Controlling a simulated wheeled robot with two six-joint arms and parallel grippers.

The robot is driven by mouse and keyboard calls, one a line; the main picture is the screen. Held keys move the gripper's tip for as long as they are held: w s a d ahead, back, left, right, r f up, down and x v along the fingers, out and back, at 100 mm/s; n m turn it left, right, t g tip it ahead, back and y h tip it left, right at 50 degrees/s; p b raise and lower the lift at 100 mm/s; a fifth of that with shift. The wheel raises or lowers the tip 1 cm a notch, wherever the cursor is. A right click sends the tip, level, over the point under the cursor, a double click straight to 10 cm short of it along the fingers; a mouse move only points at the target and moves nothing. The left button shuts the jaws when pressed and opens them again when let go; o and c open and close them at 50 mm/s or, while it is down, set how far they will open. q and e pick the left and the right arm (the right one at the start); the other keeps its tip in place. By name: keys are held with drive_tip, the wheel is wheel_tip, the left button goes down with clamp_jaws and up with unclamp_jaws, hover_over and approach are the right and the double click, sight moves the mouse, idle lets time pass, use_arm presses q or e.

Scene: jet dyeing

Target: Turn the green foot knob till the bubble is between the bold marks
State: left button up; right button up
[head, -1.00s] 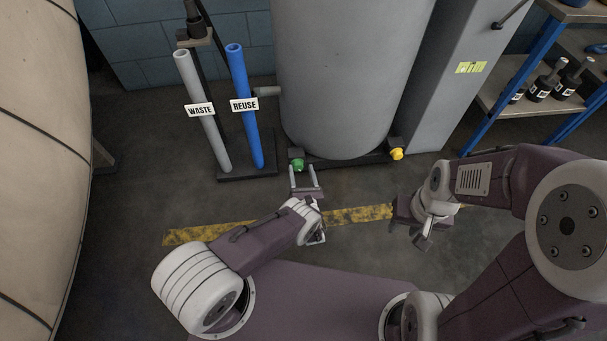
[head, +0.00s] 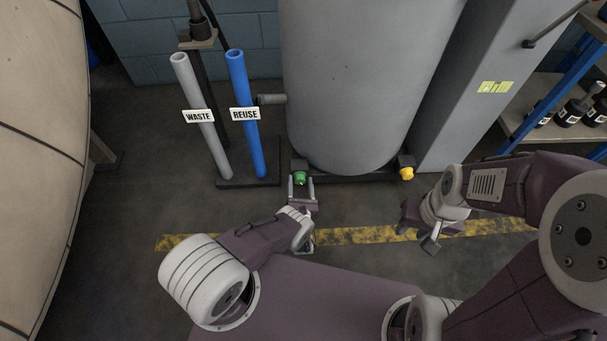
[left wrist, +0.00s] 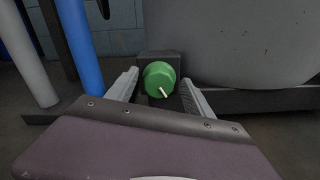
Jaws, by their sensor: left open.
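The green foot knob (head: 300,178) sits on a dark block at the foot of the big grey tank, at its left front. In the left wrist view the knob (left wrist: 159,79) has a pale line on its face, slanting to the lower right. My left gripper (head: 301,188) is open, with one finger on each side of the knob; I cannot tell if either touches it. My right gripper (head: 428,240) hangs over the floor at the right, apart from the knobs; its jaws are not clear. No bubble or bold marks can be made out.
A yellow knob (head: 406,173) is at the tank's right foot. The grey WASTE pipe (head: 201,120) and blue REUSE pipe (head: 245,120) stand left of the grey tank (head: 365,80). A shelf (head: 530,115) is at far right.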

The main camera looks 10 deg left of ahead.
use_arm(q)
clamp_jaws()
